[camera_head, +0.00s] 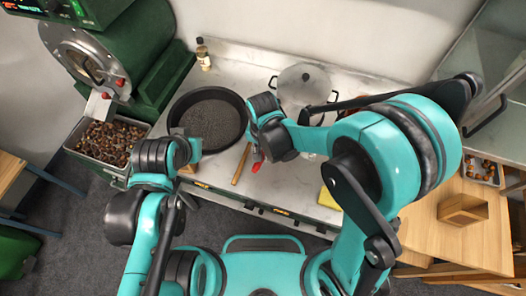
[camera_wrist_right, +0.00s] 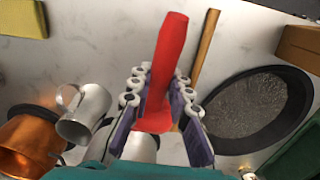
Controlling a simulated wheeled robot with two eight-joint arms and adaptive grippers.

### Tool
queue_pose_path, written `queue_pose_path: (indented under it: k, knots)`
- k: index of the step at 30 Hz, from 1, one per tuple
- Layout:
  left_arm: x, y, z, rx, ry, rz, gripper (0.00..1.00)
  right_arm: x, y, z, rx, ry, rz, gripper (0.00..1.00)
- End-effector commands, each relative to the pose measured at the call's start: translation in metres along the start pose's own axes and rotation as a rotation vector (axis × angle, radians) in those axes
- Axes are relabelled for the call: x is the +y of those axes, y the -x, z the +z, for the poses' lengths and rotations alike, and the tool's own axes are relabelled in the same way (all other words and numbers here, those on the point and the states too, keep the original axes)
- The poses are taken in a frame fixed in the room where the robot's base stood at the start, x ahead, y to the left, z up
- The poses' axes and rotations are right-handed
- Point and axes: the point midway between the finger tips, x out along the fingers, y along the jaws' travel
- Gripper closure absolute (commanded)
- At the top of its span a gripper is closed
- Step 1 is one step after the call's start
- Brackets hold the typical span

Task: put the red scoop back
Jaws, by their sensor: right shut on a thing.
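The red scoop (camera_wrist_right: 168,55) is held between the fingers of my right gripper (camera_wrist_right: 161,88) in the right wrist view. Its long red part points away from the gripper, and its lower end is between the finger pads. In the head view a small part of the scoop (camera_head: 257,166) shows below my right wrist, over the front of the counter. The right fingers are mostly hidden there. My left arm is by the front left of the counter, left of the black pan, and its fingers do not show.
A round black pan (camera_head: 174,118) with dark grains stands on the counter (camera_head: 232,76). A wooden stick (camera_head: 241,164) lies beside it. A lidded pot (camera_head: 303,88) is behind. A metal cup (camera_wrist_right: 88,108) and copper vessel (camera_wrist_right: 28,148) are near the right gripper. A chestnut tray (camera_head: 105,145) is left.

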Motion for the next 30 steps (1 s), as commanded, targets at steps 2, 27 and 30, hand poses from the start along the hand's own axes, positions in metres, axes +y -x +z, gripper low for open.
queue_pose_path:
  k: [2,27,30]
  knots:
    - [0.0,-0.004,0.003,0.0,0.0,0.0,1.0,0.0,-0.006,0.0,0.0,-0.001,0.0,1.0]
    - [0.0,-0.055,0.04,0.0,0.0,0.0,1.0,0.001,-0.088,0.0,0.0,-0.002,0.0,1.0]
    - [0.0,-0.055,0.039,0.0,0.0,0.0,1.0,0.001,-0.087,0.0,0.0,-0.002,0.0,1.0]
